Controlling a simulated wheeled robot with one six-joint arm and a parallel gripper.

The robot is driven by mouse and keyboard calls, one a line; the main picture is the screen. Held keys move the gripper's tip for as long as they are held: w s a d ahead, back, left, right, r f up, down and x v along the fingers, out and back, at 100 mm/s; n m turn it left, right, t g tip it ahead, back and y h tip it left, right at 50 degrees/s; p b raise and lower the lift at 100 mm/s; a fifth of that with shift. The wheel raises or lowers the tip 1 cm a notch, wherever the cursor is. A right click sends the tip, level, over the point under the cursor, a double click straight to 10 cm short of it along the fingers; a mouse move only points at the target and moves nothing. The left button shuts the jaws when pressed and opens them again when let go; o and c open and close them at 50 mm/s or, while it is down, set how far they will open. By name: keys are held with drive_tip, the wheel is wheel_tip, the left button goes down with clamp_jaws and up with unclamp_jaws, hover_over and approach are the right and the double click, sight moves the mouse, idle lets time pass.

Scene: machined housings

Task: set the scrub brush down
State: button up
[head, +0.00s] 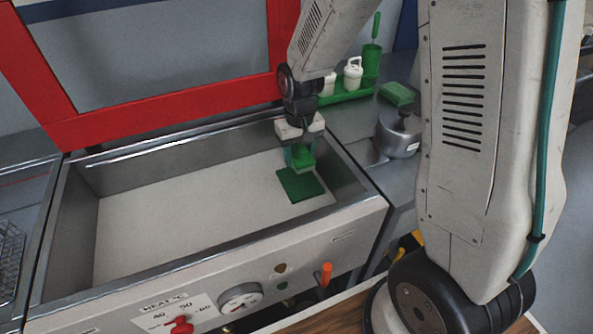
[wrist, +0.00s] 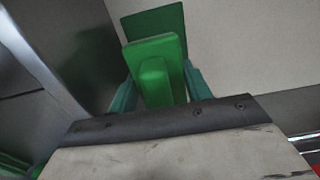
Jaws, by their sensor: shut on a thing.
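The green scrub brush (head: 302,162) is in my gripper (head: 300,150), inside the right end of the metal tank. In the wrist view, the brush (wrist: 157,62) sits between the two teal fingers of my gripper (wrist: 160,88), which is shut on it. A flat dark green square (head: 299,185) lies on the tank's pale floor. The brush is at the far edge of that square in the head view. The square (wrist: 155,20) shows partly behind the brush in the wrist view. Whether the brush touches anything below is hidden.
The tank (head: 185,215) has raised metal walls close to my gripper on the right. A red-framed lid (head: 150,118) stands open behind it. A green caddy (head: 345,96) with white bottles, a green sponge (head: 397,94) and a metal pot (head: 398,135) stand right. The tank's left floor is clear.

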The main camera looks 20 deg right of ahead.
sight(300, 181)
drive_tip(key=shift+d+f, duration=0.15)
drive_tip(key=shift+f, duration=3.45)
drive_tip(key=shift+f, duration=0.1)
drive_tip(key=o, duration=1.3)
wheel_tip(300, 181, up, 12)
drive_tip(key=shift+s+r, duration=0.1)
drive_tip(key=shift+r, duration=0.15)
drive_tip(key=shift+t, duration=0.6)
drive_tip(key=s+r, duration=0.5)
drive_tip(key=s, duration=0.3)
drive_tip(key=s+d+r, duration=0.1)
drive_tip(key=s+r, duration=0.4)
drive_tip(key=s, duration=0.4)
drive_tip(key=s+r, duration=0.6)
drive_tip(key=s, duration=0.3)
drive_tip(key=shift+d, duration=0.25)
